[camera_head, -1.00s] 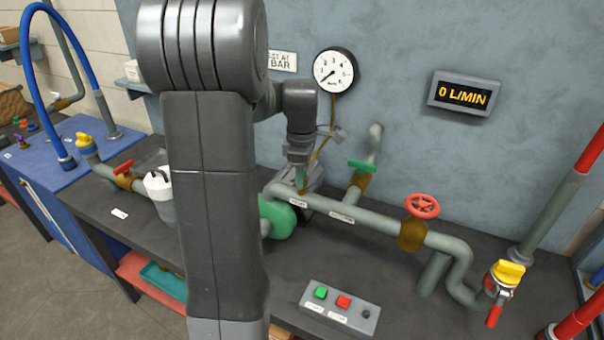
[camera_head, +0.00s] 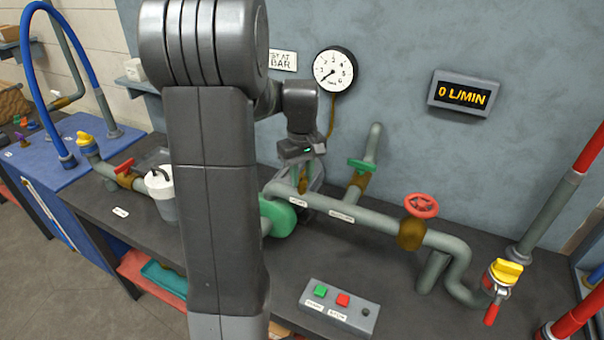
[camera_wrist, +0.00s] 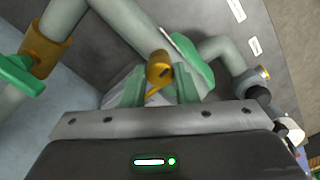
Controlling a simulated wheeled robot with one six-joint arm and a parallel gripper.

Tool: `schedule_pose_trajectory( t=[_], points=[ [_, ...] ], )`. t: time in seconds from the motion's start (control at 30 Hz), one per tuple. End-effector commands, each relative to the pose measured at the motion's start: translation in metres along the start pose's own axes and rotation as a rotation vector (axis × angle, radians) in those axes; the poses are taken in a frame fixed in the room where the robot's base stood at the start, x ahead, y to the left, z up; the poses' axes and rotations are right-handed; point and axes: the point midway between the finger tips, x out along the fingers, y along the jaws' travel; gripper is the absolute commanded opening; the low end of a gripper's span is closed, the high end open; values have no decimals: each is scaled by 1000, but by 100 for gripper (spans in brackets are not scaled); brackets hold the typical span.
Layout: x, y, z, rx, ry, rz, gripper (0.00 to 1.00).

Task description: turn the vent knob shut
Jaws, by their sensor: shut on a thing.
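The vent knob (camera_wrist: 158,68) is a small brass-coloured piece on the pump pipework, and it sits between my gripper's fingertips in the wrist view. My gripper (camera_wrist: 159,84) is shut on it, with one green-grey finger on each side. In the head view my gripper (camera_head: 303,178) reaches down over the pipe behind the green pump body (camera_head: 278,215). The knob (camera_head: 303,186) shows there only as a small brass patch. Its exact turn angle cannot be told.
A grey pipe (camera_head: 375,222) runs right from the pump, with a green-handled valve (camera_head: 362,165) close to my gripper and a red handwheel (camera_head: 422,206) farther right. A round gauge (camera_head: 334,70) and a display reading 0 L/MIN (camera_head: 463,93) hang behind. A button box (camera_head: 340,308) stands in front.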

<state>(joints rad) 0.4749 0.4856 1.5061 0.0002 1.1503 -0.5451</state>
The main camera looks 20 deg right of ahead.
Motion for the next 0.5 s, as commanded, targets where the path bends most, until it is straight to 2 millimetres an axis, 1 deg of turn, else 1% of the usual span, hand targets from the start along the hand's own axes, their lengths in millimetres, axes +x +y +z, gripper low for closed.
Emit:
schedule_pose_trajectory(
  t=[0.23, 0.5],
  points=[
    [-1, 1, 0, 114, 2, 2, 4],
    [-1, 1, -1, 161, 2, 2, 4]
  ],
)
